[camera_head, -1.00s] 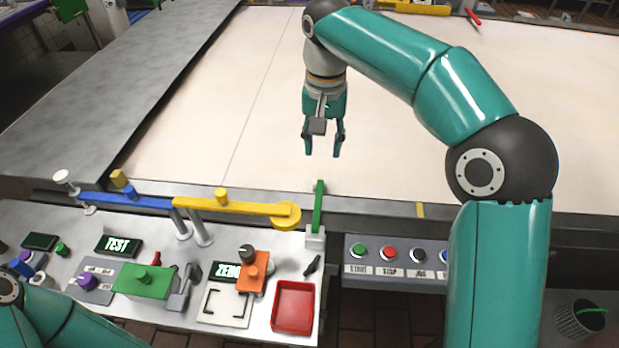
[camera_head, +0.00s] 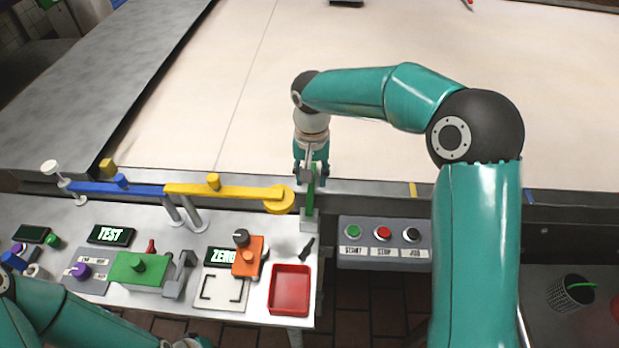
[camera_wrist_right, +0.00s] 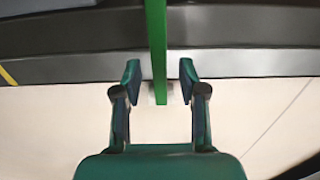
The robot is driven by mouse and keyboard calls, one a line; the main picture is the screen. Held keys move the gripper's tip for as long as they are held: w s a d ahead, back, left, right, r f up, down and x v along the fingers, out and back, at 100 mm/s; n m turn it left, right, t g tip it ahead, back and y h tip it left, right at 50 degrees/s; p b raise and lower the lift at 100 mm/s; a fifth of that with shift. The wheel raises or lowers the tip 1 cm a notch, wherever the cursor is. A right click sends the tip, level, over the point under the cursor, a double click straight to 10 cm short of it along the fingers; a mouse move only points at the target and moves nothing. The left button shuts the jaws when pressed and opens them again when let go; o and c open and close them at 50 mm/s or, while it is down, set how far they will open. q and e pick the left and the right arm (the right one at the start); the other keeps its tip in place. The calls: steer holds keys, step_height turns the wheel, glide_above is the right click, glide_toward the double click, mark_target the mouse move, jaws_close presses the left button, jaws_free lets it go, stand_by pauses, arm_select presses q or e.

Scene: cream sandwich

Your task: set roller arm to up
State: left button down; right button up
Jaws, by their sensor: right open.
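A slim green lever (camera_head: 309,203) stands upright from a pale block at the edge of the belt; in the right wrist view it is a green bar (camera_wrist_right: 156,45). My right gripper (camera_head: 311,181) is at the lever's upper end. In the right wrist view my open fingers (camera_wrist_right: 159,80) lie on either side of the bar, with gaps visible. A yellow arm (camera_head: 230,191) with a round end lies level just left of the lever, in line with a blue arm (camera_head: 120,188). I cannot tell by label which is the roller arm.
A panel with several buttons (camera_head: 383,243) is right of the lever. A red tray (camera_head: 290,291), an orange block (camera_head: 247,262) and a green block (camera_head: 139,267) sit on the metal bench in front.

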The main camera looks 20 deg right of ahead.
steer(key=shift+f, duration=0.7)
jaws_close()
